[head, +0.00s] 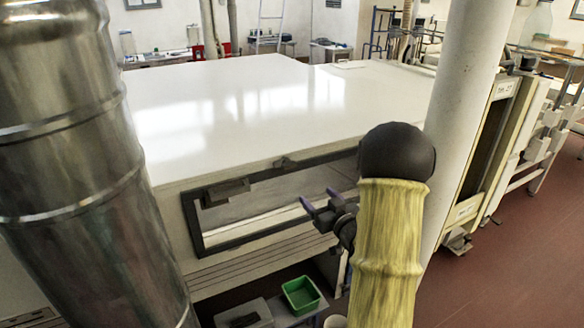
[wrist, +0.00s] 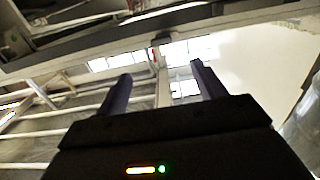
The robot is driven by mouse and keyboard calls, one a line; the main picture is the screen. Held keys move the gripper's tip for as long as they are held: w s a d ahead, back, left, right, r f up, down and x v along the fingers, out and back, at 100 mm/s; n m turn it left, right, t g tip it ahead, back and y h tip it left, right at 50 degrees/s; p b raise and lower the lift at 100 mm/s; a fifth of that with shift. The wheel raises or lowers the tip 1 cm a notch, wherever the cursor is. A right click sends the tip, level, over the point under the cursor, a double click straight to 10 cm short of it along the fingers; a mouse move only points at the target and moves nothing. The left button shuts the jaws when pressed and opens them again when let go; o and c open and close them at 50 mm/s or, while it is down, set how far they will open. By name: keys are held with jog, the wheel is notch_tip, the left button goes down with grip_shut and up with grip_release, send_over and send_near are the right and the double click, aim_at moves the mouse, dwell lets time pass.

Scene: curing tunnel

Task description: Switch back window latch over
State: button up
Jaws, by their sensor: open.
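The long window (head: 195,222) has a dark grey frame and sits in the side of the white tunnel housing (head: 230,110). A grey block-like latch (head: 226,191) is at the frame's upper left corner. A smaller dark fitting (head: 285,162) sits on the top edge; I cannot tell which is the back window latch. My gripper (head: 318,208), with purple-grey fingers, is open and empty in front of the window, right of the block and apart from it. In the wrist view, my gripper (wrist: 161,80) has nothing between its fingers. The window's right end is hidden.
A shiny metal duct (head: 75,150) stands close on the left. A pale column (head: 465,90) rises on the right. A green bin (head: 301,294) and a grey tray (head: 243,312) are below the window. Red floor (head: 530,270) is open at right.

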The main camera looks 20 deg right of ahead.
jog(key=shift+s+r, duration=0.1)
jog(key=shift+r, duration=0.1)
jog(key=p, duration=0.9)
send_near(291, 167)
jog(key=w, duration=0.9)
jog(key=shift+w+a+f, duration=0.1)
jog(key=shift+w+f, duration=0.05)
jog(key=shift+w, duration=0.1)
jog(key=shift+c, duration=0.2)
jog(key=shift+b, duration=0.35)
jog(key=c, duration=1)
